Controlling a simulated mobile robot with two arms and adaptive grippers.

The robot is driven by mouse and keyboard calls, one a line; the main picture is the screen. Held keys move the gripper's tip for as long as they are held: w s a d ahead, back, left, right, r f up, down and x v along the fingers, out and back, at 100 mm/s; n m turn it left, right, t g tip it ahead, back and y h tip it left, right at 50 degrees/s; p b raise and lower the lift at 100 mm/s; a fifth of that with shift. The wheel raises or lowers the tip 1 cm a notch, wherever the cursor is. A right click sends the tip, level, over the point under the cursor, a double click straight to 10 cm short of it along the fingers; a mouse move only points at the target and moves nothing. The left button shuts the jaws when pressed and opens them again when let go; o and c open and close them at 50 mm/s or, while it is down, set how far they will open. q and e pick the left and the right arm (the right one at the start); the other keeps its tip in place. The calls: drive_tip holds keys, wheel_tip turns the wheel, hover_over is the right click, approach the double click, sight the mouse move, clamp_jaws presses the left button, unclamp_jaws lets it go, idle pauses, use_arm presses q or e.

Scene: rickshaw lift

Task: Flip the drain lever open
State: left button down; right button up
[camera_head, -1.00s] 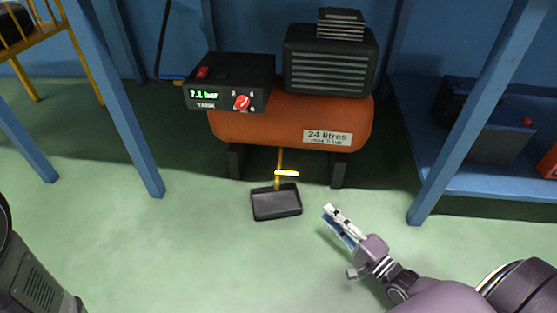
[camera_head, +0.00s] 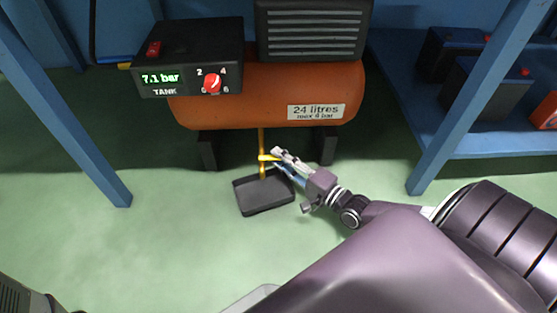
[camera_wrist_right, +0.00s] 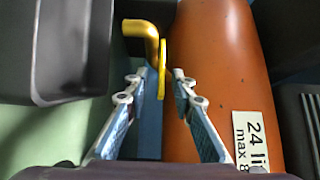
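The yellow drain lever (camera_head: 268,157) sticks out sideways from the yellow drain pipe (camera_head: 262,140) under the orange tank (camera_head: 240,105). The lever (camera_wrist_right: 162,60) also shows in the right wrist view as a thin edge beside the bent pipe. My right gripper (camera_head: 279,157) is at the lever's right end. In the right wrist view my right gripper (camera_wrist_right: 161,74) is partly open. The lever lies between its fingertips, with a small gap visible on each side. My left gripper is not in view.
A black drip tray (camera_head: 264,209) lies on the floor below the pipe. A black box with a 7.1 bar display (camera_head: 188,60) sits at the tank's left end. Black feet (camera_head: 208,150) hold the tank up. A blue shelf post (camera_head: 470,110) stands at the right.

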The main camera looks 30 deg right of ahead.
drive_tip(key=shift+w+a, duration=0.1)
drive_tip(key=shift+w, duration=0.35)
drive_tip(key=shift+c, duration=0.4)
clamp_jaws()
